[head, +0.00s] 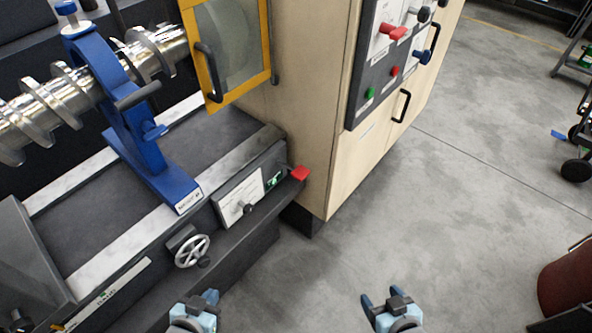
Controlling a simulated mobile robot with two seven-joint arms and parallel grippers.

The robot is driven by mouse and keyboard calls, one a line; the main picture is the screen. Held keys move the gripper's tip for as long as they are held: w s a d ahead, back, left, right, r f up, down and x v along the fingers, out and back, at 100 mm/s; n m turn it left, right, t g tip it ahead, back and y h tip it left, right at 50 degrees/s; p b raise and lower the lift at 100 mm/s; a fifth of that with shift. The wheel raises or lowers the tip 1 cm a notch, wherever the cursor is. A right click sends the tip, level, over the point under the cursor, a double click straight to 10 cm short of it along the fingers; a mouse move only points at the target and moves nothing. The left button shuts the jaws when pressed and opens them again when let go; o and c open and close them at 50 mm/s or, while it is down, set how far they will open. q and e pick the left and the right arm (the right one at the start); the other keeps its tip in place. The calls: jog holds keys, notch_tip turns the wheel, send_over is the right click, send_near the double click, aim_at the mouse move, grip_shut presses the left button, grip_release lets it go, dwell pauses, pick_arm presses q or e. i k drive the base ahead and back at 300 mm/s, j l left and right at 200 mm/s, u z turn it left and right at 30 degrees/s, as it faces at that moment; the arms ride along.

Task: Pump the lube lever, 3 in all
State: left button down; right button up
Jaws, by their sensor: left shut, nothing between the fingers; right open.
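A red-tipped lever (299,173) sticks out from the front right end of the grey machine bed, beside a small green label. I cannot read the label, so I cannot tell whether this is the lube lever. My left gripper (207,298) is at the bottom edge, left of centre, shut and empty, below the handwheel in the picture and well apart from the lever. My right gripper (382,300) is at the bottom edge, right of centre, open and empty over the floor. Neither gripper touches anything.
The bed front carries a handwheel (192,250) and a white plate (240,197) with a black knob. A blue steady rest (135,130) holds a shiny screw shaft.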

aim_at(300, 173)
jog(key=i+l+u, duration=0.1)
jog(key=l, duration=0.35)
jog(key=i+l+u, duration=0.1)
jog(key=i+l, duration=0.15)
jog(key=l, duration=0.2)
jog(key=i+l+u, duration=0.1)
jog(key=l, duration=0.4)
jog(key=i+l+u, duration=0.1)
jog(key=l, duration=0.4)
jog(key=i+l+u, duration=0.1)
jog(key=l, duration=0.4)
jog(key=i+l+u, duration=0.1)
jog(key=l, duration=0.4)
jog(key=i, duration=0.1)
